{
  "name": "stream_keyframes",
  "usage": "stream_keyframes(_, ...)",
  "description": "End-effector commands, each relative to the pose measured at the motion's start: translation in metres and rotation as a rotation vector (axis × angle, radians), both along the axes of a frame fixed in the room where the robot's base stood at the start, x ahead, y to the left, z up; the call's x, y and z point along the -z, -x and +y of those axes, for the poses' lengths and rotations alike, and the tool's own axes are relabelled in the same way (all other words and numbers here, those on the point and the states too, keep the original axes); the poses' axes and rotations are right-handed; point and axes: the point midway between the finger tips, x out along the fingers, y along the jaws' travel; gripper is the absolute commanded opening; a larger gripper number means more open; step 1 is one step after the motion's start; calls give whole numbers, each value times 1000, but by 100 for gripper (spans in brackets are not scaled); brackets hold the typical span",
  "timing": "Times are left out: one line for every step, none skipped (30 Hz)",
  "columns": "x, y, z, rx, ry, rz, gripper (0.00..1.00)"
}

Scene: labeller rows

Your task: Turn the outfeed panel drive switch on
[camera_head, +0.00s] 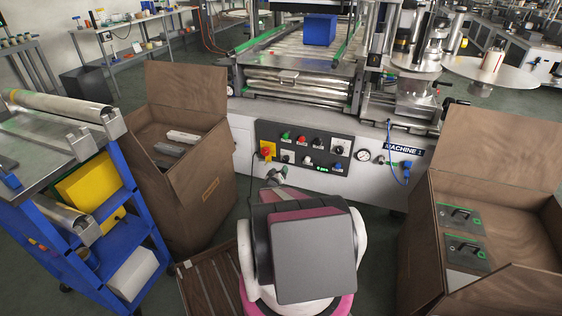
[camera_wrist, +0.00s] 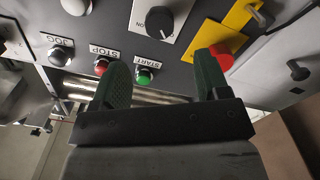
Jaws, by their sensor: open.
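A dark control panel (camera_head: 305,150) with buttons and switches is on the front of the machine. In the wrist view, seen upside down, a black rotary knob (camera_wrist: 159,21) sits on a white plate marked ON, beside a red knob (camera_wrist: 221,57) on a yellow plate. The white plate also shows in the head view (camera_head: 287,156). No label naming the outfeed drive is readable. My gripper (camera_wrist: 165,78) is open and empty, its dark green fingers apart in front of the panel. One finger overlaps the red knob in the picture; contact cannot be told. In the head view my gripper (camera_head: 277,175) is just below the panel.
Red STOP (camera_wrist: 102,66), green START (camera_wrist: 144,75) and black JOG (camera_wrist: 60,55) buttons sit close to the fingers. A brown box (camera_head: 190,190) stands at left and another (camera_head: 420,240) at right. A blue cart (camera_head: 90,250) is at far left.

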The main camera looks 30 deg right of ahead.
Motion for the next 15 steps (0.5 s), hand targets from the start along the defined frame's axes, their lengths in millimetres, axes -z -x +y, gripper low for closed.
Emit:
stream_keyframes(1,-5,-5,1,0,-1,69)
stream_keyframes(1,-7,-8,0,-1,-1,69)
stream_keyframes(1,-11,-12,0,-1,-1,69)
stream_keyframes(1,-14,-15,-1,-1,0,69)
stream_keyframes(1,-17,-18,-1,-1,0,69)
stream_keyframes(2,-21,-23,-1,-1,0,69)
stream_keyframes(2,-25,-27,-1,-2,-1,69)
stream_keyframes(2,-28,-31,-1,-2,-1,69)
stream_keyframes(2,-33,-37,-1,-2,-1,69)
stream_keyframes(2,-37,-41,-1,-2,-1,69)
stream_keyframes(2,-41,-46,-1,-2,-1,69)
stream_keyframes(2,-45,-51,-1,-2,-1,69)
stream_keyframes(2,-49,-55,-1,-2,-1,69)
stream_keyframes(2,-52,-58,-2,-2,-1,69)
stream_keyframes(2,-55,-63,-2,-1,-1,69)
